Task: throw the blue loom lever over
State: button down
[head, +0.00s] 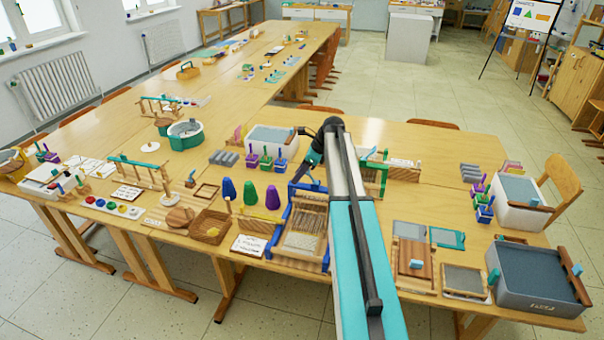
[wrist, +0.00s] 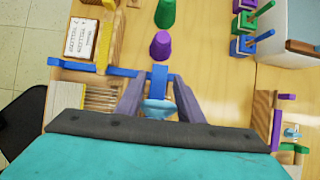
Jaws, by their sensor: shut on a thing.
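The blue loom (head: 283,222) stands near the front of the table, left of my arm in the head view, with pale threads inside its frame. In the wrist view its blue bar (wrist: 108,70) crosses left of my gripper. The blue lever (wrist: 158,78) stands at that bar's right end, between the fingers of my gripper (wrist: 158,90). The fingers are shut on it. A light blue piece (wrist: 157,108) shows between the fingers.
Purple (head: 272,197), green and blue cones stand left of the loom. A card (head: 248,245) lies beside it. A green loom (head: 384,180) stands behind my arm to the right. A white tub (head: 268,138) and small coloured holders stand at the back.

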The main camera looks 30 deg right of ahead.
aim_at(316, 182)
jog(key=shift+w+a, duration=0.1)
jog(key=shift+a, duration=0.15)
jog(key=c, duration=1.3)
grip_release()
jog(key=shift+c, duration=0.2)
jog(key=shift+o, duration=0.7)
jog(key=shift+d, duration=0.15)
jog(key=b+v, duration=0.3)
jog(key=v, duration=1)
jog(key=shift+d+r+b, duration=0.15)
jog(key=shift+r+b, duration=0.15)
jog(key=shift+r, duration=0.1)
